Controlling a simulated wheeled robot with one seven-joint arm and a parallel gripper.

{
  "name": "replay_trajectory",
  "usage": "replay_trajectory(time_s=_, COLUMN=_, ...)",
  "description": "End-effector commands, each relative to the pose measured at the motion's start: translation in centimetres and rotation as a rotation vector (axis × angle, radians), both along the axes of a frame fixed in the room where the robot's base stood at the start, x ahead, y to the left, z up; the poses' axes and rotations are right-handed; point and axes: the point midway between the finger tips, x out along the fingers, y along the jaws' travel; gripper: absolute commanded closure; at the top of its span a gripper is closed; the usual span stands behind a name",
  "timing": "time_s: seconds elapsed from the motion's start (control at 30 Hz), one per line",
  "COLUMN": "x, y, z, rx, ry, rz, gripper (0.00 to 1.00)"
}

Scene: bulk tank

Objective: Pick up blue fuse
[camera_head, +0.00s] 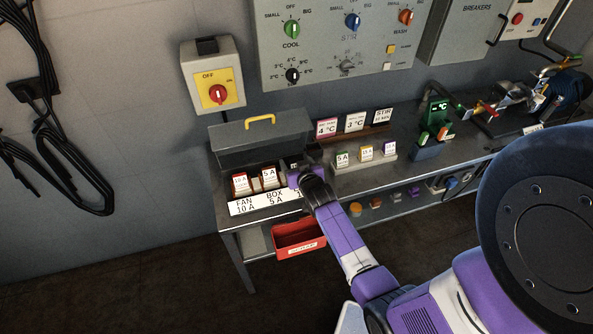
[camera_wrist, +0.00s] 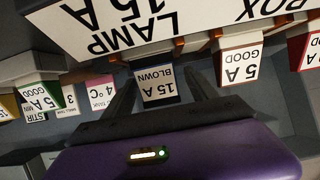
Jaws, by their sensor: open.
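My gripper (camera_wrist: 160,88) is open, with one dark finger on each side of this fuse. The fingers look close to its sides; I cannot tell whether they touch it.
A "5 A GOOD" fuse (camera_wrist: 239,62) stands beside it in the wrist view, with a red-edged fuse (camera_wrist: 310,50) beyond. Spare fuses stand on a rack (camera_head: 364,160) to the right. A red bin (camera_head: 300,240) hangs below the bench front. A yellow-handled lid (camera_head: 262,135) stands behind.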

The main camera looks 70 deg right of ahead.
Motion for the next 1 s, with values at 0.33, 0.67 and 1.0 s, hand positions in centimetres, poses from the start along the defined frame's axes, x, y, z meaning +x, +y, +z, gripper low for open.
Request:
replay_trajectory(time_s=0.33, x=0.73, y=-0.92, z=-0.49, rx=0.000, ry=0.000, rz=0.000, gripper=0.33)
replay_trajectory(time_s=0.67, x=0.72, y=-0.89, z=-0.48, rx=0.000, ry=0.000, rz=0.000, gripper=0.88)
replay_trajectory(time_s=1.0, x=0.73, y=-0.89, z=-0.34, rx=-0.001, ry=-0.001, rz=0.000, gripper=0.99)
